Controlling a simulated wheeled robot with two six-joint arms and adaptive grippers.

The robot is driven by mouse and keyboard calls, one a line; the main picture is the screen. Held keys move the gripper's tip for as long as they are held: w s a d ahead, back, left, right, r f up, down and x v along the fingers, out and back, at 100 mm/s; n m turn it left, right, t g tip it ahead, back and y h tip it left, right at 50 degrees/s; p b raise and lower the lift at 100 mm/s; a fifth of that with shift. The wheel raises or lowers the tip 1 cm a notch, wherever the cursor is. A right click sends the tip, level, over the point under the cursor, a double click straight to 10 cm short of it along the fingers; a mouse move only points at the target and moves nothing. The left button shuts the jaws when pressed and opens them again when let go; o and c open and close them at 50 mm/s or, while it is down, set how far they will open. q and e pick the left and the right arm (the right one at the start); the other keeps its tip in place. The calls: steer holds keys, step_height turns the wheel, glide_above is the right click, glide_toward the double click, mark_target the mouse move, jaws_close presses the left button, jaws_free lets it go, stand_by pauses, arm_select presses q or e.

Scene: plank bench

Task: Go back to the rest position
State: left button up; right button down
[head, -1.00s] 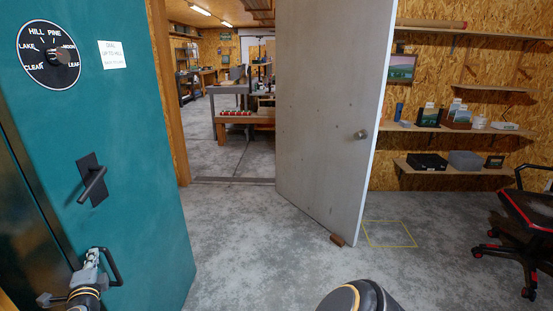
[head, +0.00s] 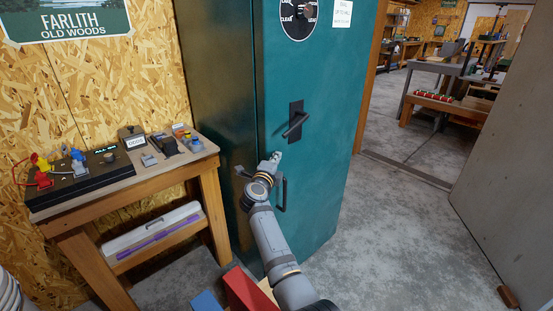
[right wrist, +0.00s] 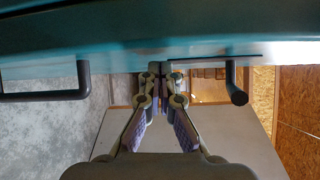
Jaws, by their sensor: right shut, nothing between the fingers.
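My right gripper (head: 277,157) is shut and empty. It is in front of the teal cabinet (head: 335,165), below its black lever handle (head: 295,124) and close to a black pull handle (head: 282,195). In the right wrist view the closed fingers (right wrist: 161,72) meet just below the teal surface (right wrist: 150,42). There the pull handle (right wrist: 42,96) is on the left and the lever (right wrist: 236,88) on the right, both apart from the fingers. My left gripper is not in view.
A wooden table (head: 150,178) with small devices stands left of the cabinet. A red object (head: 247,290) and a blue object (head: 206,302) are low in front. A grey door (head: 512,165) stands open at right. Concrete floor (head: 400,235) between is clear.

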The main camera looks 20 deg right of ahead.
steer(key=s+a+f+n+y, duration=0.4)
steer(key=s+f+n+y, duration=0.2)
steer(key=s+n+y, duration=0.45)
steer(key=s+a+f+n+y, duration=0.45)
steer(key=s+n, duration=0.35)
steer(key=n, duration=0.5)
steer(key=s+d+f+n+g+h, duration=0.15)
steer(key=s+d+f+g, duration=0.25)
steer(key=s, duration=0.5)
steer(key=s+d+f+g+h, duration=0.3)
steer(key=s+d+f, duration=0.1)
steer(key=s, duration=0.4)
steer(key=s+d+f+n+g+h, duration=0.15)
steer(key=s+d+f+g, duration=0.25)
steer(key=s, duration=0.5)
steer(key=s+d+f+g, duration=0.1)
steer(key=s+d+f, duration=0.1)
steer(key=f, duration=1.1)
steer(key=s+d+f+g, duration=0.1)
steer(key=f, duration=1.2)
steer(key=s+d+f, duration=0.1)
steer(key=s+f, duration=1.6)
steer(key=s, duration=0.2)
step_height(320, 180, up, 13)
steer(key=p, duration=1.2)
steer(key=shift+d+f+m+g+p, duration=0.15)
steer(key=shift+m+g+p, duration=0.2)
steer(key=shift+g, duration=0.05)
